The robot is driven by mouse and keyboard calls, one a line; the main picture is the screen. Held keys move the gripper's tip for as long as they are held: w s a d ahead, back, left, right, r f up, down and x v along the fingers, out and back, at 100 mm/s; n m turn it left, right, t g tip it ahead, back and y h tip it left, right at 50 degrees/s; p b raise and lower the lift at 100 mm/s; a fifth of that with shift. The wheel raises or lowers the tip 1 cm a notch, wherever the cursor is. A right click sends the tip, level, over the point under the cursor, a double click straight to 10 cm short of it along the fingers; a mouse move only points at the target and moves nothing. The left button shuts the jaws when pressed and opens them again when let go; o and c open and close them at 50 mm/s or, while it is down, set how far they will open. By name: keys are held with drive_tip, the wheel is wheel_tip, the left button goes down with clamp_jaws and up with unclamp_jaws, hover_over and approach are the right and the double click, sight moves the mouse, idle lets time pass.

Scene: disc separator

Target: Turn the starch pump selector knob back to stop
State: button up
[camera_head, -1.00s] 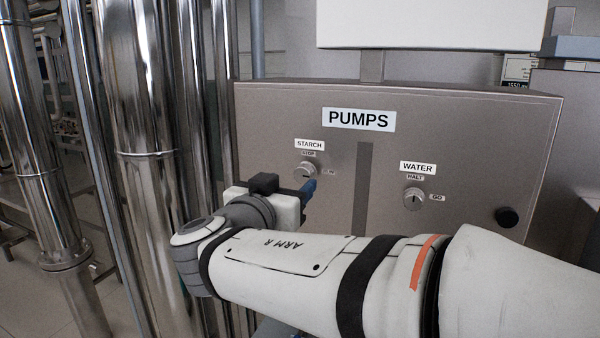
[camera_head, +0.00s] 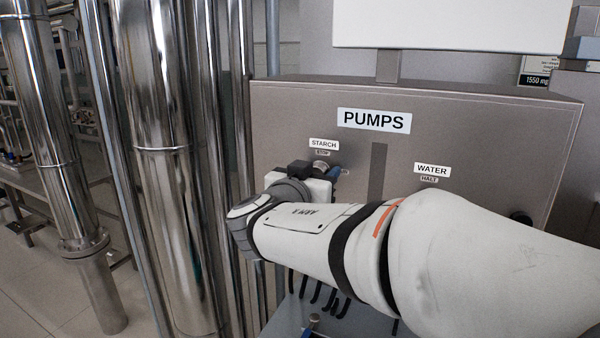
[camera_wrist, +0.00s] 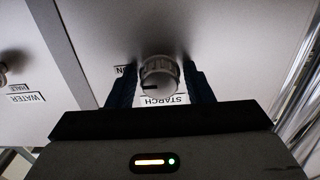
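In the wrist view, the knob (camera_wrist: 158,78) has a dark pointer line and sits between the two blue fingers of my gripper (camera_wrist: 158,85). The STARCH label appears upside down there.
The water knob (camera_wrist: 3,72) shows at the wrist view's left edge. Shiny steel pipes (camera_head: 160,170) stand left of the panel. A black button (camera_head: 521,217) is partly hidden.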

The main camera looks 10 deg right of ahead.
drive_tip(key=c, duration=0.7)
drive_tip(key=shift+f, duration=0.1)
drive_tip(key=shift+c, duration=0.2)
